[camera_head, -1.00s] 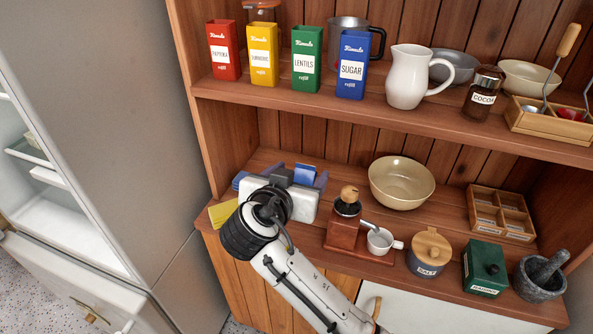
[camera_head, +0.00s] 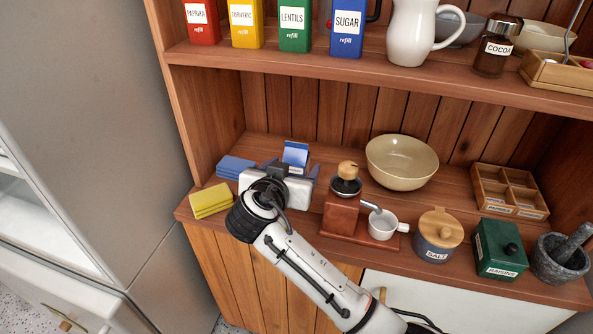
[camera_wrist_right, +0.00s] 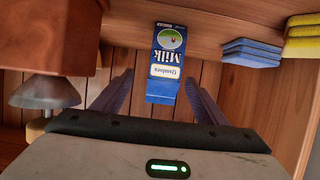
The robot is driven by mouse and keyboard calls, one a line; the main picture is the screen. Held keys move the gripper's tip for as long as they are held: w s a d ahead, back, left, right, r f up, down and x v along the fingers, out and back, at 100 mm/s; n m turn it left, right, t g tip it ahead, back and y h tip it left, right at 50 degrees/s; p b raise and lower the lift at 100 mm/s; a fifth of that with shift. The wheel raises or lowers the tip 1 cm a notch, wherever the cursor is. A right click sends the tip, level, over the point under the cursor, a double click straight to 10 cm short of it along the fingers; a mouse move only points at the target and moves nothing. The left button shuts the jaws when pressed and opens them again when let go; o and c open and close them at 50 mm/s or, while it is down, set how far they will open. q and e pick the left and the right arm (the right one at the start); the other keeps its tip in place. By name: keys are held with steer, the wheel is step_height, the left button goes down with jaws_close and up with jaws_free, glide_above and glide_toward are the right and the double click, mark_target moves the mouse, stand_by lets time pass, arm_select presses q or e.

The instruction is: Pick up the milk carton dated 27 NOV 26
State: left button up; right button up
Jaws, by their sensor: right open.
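A blue milk carton (camera_head: 295,153) stands on the lower wooden shelf, partly hidden behind my right gripper (camera_head: 292,168). In the right wrist view the carton (camera_wrist_right: 166,62) appears upside down, with a "Milk" label and a round picture on its face. I cannot read a date on it. My right gripper (camera_wrist_right: 160,82) is open. In the wrist view its fingers lie on either side of the carton's image, with gaps showing; I cannot tell how deep the carton is between them. My left gripper is not in view.
Close by on the shelf are blue sponges (camera_head: 236,167), yellow sponges (camera_head: 210,201) and a coffee grinder (camera_head: 341,215). A beige bowl (camera_head: 402,163), white cup (camera_head: 383,224) and salt jar (camera_head: 438,236) stand farther right.

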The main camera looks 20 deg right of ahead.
mark_target(294, 163)
steer(key=shift+a+x, duration=0.15)
steer(key=shift+x, duration=1.2)
steer(key=shift+a+x, duration=0.15)
steer(key=shift+x, duration=1.25)
steer(key=shift+w, duration=0.15)
steer(key=c, duration=1.3)
steer(key=shift+r, duration=0.1)
steer(key=shift+c, duration=0.2)
steer(key=shift+r, duration=0.1)
